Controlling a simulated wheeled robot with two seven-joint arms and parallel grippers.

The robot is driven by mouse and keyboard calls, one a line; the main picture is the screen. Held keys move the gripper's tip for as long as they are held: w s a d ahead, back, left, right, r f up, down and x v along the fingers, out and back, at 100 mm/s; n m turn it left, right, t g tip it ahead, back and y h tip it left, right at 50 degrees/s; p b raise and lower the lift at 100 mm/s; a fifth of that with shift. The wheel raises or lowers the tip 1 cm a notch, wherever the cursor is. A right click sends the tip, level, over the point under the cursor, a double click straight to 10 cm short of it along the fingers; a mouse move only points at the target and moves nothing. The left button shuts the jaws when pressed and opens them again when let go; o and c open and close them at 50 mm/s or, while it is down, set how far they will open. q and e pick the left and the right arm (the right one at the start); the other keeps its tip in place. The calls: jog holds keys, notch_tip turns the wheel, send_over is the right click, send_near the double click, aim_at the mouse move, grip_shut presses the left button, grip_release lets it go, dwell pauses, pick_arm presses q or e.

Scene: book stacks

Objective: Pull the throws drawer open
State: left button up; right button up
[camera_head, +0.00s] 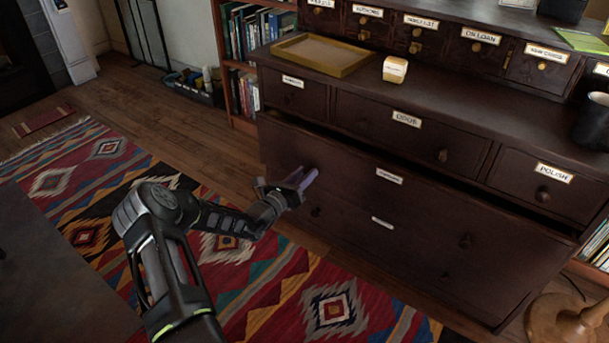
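The dark wooden chest has two wide drawers in its lower part. The upper wide drawer (350,168) stands partly out, with a dark gap along its top edge; its small label (388,176) is too small to read. The lower wide drawer (375,245) looks shut, and its label (383,222) is also unreadable, so I cannot tell which is marked throws. My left gripper (308,178) is at the upper wide drawer's left end, its pale purple fingers close to the left knob. Whether they grip the knob is unclear. My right gripper is not in view.
A tray (285,63) and a small labelled pale block (395,69) stand on the chest top, with a dark cup (592,122) at right. A patterned rug (95,195) covers the floor in front. A round wooden base (563,320) stands at lower right.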

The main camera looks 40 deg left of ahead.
pick_arm(q)
grip_shut()
dwell(1.0)
